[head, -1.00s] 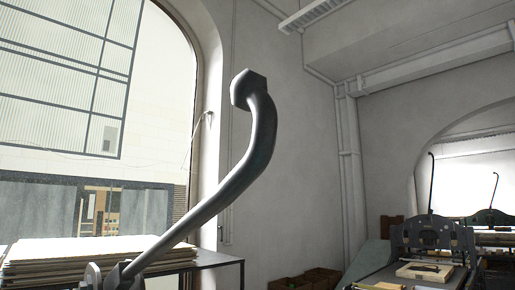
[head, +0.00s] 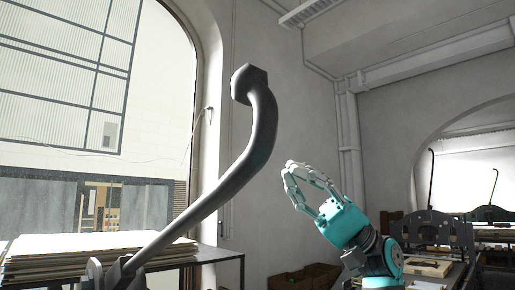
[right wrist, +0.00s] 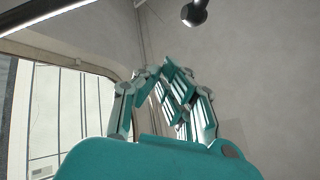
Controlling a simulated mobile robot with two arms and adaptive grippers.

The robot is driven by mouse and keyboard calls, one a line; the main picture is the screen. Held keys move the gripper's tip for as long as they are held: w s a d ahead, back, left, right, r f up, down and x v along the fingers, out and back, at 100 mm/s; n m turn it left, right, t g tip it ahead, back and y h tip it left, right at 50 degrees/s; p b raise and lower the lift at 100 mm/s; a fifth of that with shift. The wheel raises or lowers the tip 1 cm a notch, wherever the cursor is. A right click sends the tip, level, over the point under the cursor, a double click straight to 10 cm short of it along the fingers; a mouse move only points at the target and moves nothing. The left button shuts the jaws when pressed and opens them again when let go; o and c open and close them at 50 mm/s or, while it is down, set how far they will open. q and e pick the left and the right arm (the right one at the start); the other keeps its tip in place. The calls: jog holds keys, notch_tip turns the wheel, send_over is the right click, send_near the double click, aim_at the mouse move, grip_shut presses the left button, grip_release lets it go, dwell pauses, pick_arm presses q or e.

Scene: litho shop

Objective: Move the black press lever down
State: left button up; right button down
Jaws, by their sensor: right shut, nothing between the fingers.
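The black press lever (head: 264,120) rises from the lower left of the head view, curves upward and ends in a faceted knob near the picture's centre. It stands raised. My right gripper (head: 291,168), teal and pale grey, is to the right of the lever and lower than its knob in the picture, with a visible gap between them. The gripper is shut and empty. In the right wrist view its fingers (right wrist: 160,73) meet at the tips, and a dark knobbed end, seemingly the lever's (right wrist: 195,14), shows above them. My left gripper is not in view.
A stack of paper sheets (head: 95,258) lies on a table at lower left, by the large window (head: 90,110). Other presses (head: 437,232) stand at the right, with wooden crates (head: 307,277) on the floor. The space around the lever's upper end is free.

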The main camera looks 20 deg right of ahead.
aim_at(258, 152)
jog(key=s+a+r+n+h+p, duration=0.3)
jog(key=s+a+r+n+p, duration=0.15)
jog(key=a+r, duration=0.35)
jog(key=shift+n, duration=0.25)
jog(key=f, duration=0.1)
jog(key=s+f, duration=0.1)
jog(key=f, duration=0.1)
jog(key=a+f, duration=0.1)
jog(key=f, duration=0.1)
jog(key=shift+s+f, duration=0.15)
jog(key=shift+a, duration=0.1)
jog(key=shift+f, duration=0.1)
jog(key=s+d+f+b, duration=0.1)
jog(key=s+f+b, duration=0.1)
jog(key=f+b, duration=0.4)
jog(key=s+d+f+b, duration=0.1)
jog(key=s+f+b, duration=0.1)
jog(key=f+b, duration=0.5)
jog(key=shift+s+f, duration=0.3)
jog(key=shift+s, duration=0.05)
jog(key=shift+r, duration=0.15)
